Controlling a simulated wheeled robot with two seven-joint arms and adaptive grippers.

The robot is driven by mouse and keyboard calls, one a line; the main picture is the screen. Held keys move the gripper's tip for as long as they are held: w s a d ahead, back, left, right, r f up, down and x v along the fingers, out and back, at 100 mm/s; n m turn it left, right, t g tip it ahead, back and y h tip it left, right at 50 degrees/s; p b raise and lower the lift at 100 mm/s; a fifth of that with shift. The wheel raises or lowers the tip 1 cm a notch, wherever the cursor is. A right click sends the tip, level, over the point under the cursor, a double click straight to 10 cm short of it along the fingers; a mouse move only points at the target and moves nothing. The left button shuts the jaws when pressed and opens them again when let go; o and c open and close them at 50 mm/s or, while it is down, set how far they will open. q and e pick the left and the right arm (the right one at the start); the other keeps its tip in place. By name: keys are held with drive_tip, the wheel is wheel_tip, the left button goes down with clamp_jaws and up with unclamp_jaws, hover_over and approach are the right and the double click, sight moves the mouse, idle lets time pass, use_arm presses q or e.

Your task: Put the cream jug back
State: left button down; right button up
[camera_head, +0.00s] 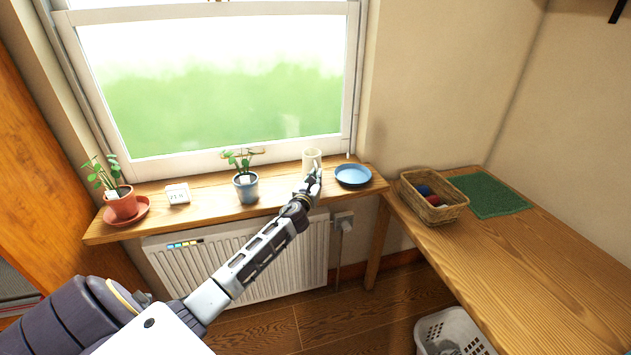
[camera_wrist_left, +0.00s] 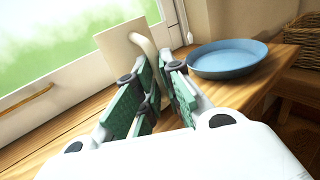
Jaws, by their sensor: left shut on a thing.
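The cream jug (camera_head: 311,157) is at the window end of my left gripper (camera_head: 314,178), over the wooden sill (camera_head: 215,193) and left of the blue dish. In the left wrist view the jug (camera_wrist_left: 122,52) is pale, with its curved handle running down between the green-padded fingers of the left gripper (camera_wrist_left: 158,72). The gripper is shut on the jug at its handle side. The fingers hide the jug's lower part, so I cannot tell whether its base touches the sill. My right gripper is not in view.
The blue dish (camera_head: 353,175) lies close right of the jug. A blue-potted plant (camera_head: 246,188), a small white clock (camera_head: 178,194) and a terracotta-potted plant (camera_head: 122,203) stand to the left. A wicker basket (camera_head: 434,208) and green mat (camera_head: 489,194) are on the right table.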

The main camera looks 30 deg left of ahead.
use_arm(q)
drive_tip(key=shift+f, duration=0.1)
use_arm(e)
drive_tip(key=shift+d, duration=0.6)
use_arm(q)
drive_tip(key=shift+f, duration=0.1)
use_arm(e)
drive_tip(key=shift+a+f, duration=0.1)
use_arm(q)
drive_tip(key=c, duration=1.7)
unclamp_jaws()
drive_tip(key=shift+f, duration=0.1)
drive_tip(key=shift+o, duration=0.8)
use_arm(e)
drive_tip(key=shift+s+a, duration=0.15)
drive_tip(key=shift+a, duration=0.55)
use_arm(q)
drive_tip(key=shift+s, duration=0.1)
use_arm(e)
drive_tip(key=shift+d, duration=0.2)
